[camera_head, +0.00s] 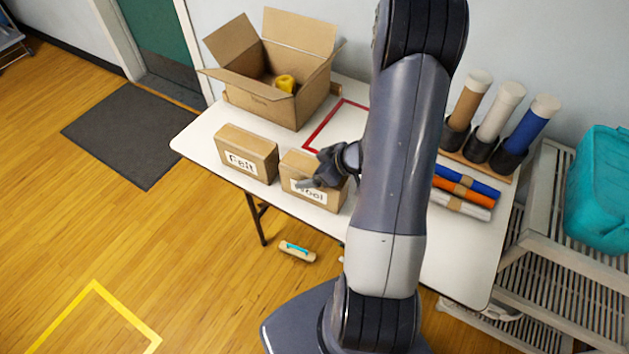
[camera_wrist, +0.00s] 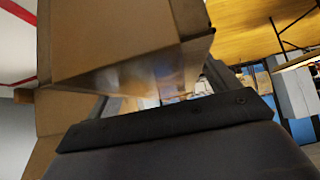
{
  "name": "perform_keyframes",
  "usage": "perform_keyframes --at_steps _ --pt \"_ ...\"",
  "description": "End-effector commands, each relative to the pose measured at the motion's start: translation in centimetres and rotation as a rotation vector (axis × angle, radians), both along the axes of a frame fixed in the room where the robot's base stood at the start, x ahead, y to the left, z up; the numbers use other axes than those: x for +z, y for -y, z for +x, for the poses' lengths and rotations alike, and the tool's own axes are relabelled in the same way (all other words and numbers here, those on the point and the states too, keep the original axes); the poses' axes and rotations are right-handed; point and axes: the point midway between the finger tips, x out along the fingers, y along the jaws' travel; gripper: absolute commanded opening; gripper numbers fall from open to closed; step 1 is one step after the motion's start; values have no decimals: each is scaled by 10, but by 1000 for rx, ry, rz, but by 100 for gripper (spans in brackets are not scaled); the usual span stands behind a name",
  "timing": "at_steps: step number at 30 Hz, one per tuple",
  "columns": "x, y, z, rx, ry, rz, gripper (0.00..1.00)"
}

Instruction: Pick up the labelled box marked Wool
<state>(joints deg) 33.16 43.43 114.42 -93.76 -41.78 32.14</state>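The box marked Wool (camera_head: 300,190) is a closed brown cardboard box with a white label, near the front edge of the white table. My gripper (camera_head: 322,174) is at its front right, and a finger crosses the label, hiding part of the word. In the wrist view, a cardboard box (camera_wrist: 105,45) fills the upper left, very close, and hides the far ends of my gripper's fingers (camera_wrist: 160,88). The fingers are spread apart at their bases. I cannot tell whether they press on the box.
A similar box marked Felt (camera_head: 245,153) stands just left of the Wool box. An open carton (camera_head: 265,105) with a yellow item stands behind. Rolls (camera_head: 465,192) and upright tubes (camera_head: 500,110) are at the right. A red outlined area (camera_head: 322,130) lies behind the boxes.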

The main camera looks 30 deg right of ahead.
Motion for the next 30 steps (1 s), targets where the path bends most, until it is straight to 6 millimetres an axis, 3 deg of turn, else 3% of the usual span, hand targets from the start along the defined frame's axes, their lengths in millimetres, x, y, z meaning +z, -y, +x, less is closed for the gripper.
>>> perform_keyframes --at_steps 25,30 --pt "0 0 0 0 0 0 14" --pt "1 0 0 0 1 1 13"
